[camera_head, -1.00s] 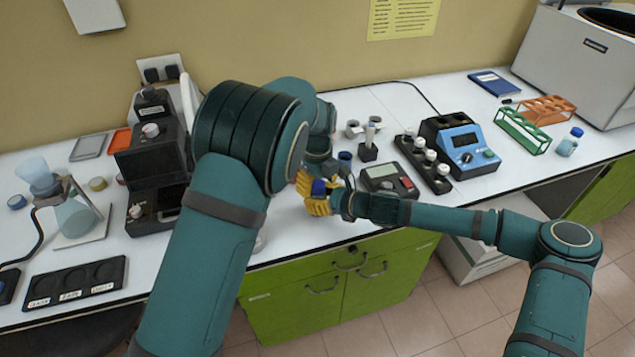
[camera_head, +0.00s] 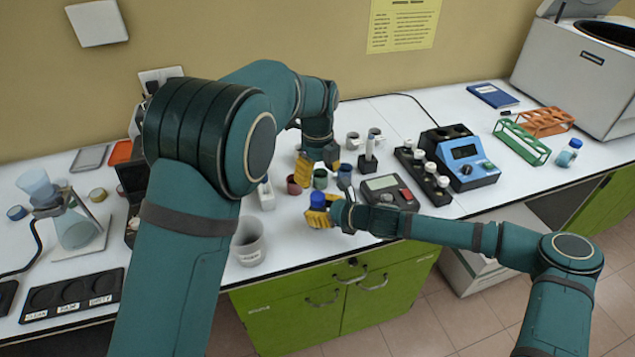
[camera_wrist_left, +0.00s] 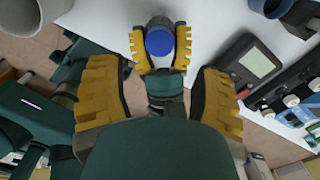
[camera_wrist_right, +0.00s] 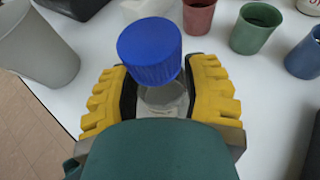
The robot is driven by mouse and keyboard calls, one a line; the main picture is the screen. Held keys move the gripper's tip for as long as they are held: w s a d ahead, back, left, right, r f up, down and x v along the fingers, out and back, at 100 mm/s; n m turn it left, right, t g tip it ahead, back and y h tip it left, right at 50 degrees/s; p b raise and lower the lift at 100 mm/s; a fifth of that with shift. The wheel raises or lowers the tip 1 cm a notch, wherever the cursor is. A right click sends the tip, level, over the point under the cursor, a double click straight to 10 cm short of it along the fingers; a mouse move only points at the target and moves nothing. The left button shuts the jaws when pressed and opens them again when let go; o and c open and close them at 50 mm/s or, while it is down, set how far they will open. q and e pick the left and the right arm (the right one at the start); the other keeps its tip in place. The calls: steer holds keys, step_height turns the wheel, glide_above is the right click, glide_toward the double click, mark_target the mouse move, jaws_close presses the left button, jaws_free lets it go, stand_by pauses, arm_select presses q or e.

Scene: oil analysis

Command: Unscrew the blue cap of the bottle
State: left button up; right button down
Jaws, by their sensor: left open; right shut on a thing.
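The bottle (camera_wrist_right: 163,97) is clear and stands between the fingers of my right gripper (camera_wrist_right: 160,92), which is shut on it. Its ribbed blue cap (camera_wrist_right: 150,50) sits on top and rises clear of those fingers. In the head view the cap (camera_head: 317,200) shows near the counter's front edge. My left gripper (camera_head: 318,162) is open and empty, above and behind the cap, apart from it. In the left wrist view the cap (camera_wrist_left: 160,41) lies beyond and between the open left fingers. How tightly the cap sits cannot be seen.
A grey beaker (camera_head: 248,248) stands left of the bottle at the counter edge. Red (camera_wrist_right: 198,15), green (camera_wrist_right: 256,27) and blue (camera_wrist_right: 304,54) cups stand behind it. A grey meter (camera_head: 386,190) lies close on the right. Open air is in front of the counter.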

mark_target(317, 196)
arm_select(q)
steer(key=shift+f, duration=3.9)
jaws_close()
steer(key=shift+c, duration=0.2)
jaws_free()
